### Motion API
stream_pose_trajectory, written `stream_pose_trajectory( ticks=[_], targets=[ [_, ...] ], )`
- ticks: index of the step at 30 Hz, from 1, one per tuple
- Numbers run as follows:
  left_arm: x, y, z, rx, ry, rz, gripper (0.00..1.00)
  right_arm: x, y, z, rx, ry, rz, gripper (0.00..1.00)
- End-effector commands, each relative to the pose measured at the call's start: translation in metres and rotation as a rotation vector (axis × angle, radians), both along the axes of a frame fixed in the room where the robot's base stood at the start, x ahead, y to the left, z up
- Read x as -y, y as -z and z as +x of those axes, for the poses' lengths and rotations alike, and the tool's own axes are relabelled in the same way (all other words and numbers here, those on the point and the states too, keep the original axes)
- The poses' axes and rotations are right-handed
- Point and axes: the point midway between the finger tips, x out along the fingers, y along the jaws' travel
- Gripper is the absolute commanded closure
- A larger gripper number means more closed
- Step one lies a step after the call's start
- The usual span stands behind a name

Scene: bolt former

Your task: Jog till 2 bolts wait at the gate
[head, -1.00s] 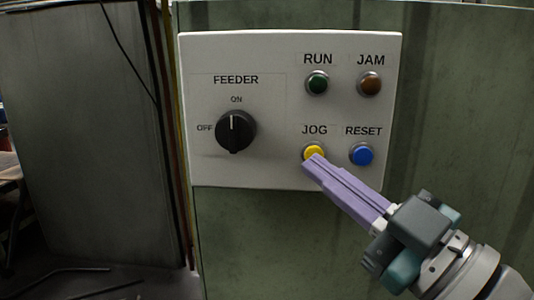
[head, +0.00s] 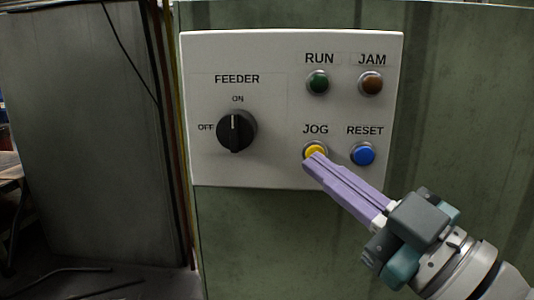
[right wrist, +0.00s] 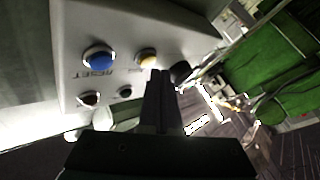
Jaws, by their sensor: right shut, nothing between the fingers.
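The yellow JOG button (head: 315,149) sits low on the white control panel (head: 240,175), left of the blue RESET button (head: 363,154). My right gripper (head: 311,160) is shut and empty, with its purple fingers pointing up-left. Its tips overlap the lower edge of the JOG button in the head view; I cannot tell whether they touch or press it. In the right wrist view, the dark fingers (right wrist: 160,76) end close to the yellow button (right wrist: 146,55). The bolts and the gate are not in view. My left gripper is not in view.
The panel also has a black FEEDER knob (head: 236,131) with its mark upward at ON, a dark green RUN lamp or button (head: 318,82) and a brown JAM one (head: 371,83). It is mounted on a green machine wall (head: 460,120). A grey cabinet (head: 90,130) stands at left.

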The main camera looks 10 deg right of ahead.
Motion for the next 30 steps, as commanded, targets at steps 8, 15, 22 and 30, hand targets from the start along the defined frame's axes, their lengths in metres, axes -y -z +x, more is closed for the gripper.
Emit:
stream_pose_trajectory(
  ticks=[8, 15, 22, 30],
  targets=[
    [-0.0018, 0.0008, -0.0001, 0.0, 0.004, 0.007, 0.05, 0.0012, 0.0002, 0.0041, -0.001, 0.0, 0.001, 1.0],
    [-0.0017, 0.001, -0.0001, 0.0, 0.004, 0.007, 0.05, 0.0013, 0.0002, 0.0045, 0.0, 0.0, 0.0, 1.0],
    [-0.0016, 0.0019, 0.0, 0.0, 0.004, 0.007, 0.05, 0.002, 0.0001, 0.007, 0.0, 0.0, 0.0, 1.0],
    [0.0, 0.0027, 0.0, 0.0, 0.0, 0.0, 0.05, 0.003, 0.0005, 0.0102, -0.001, 0.0, 0.001, 1.0]
  ],
)
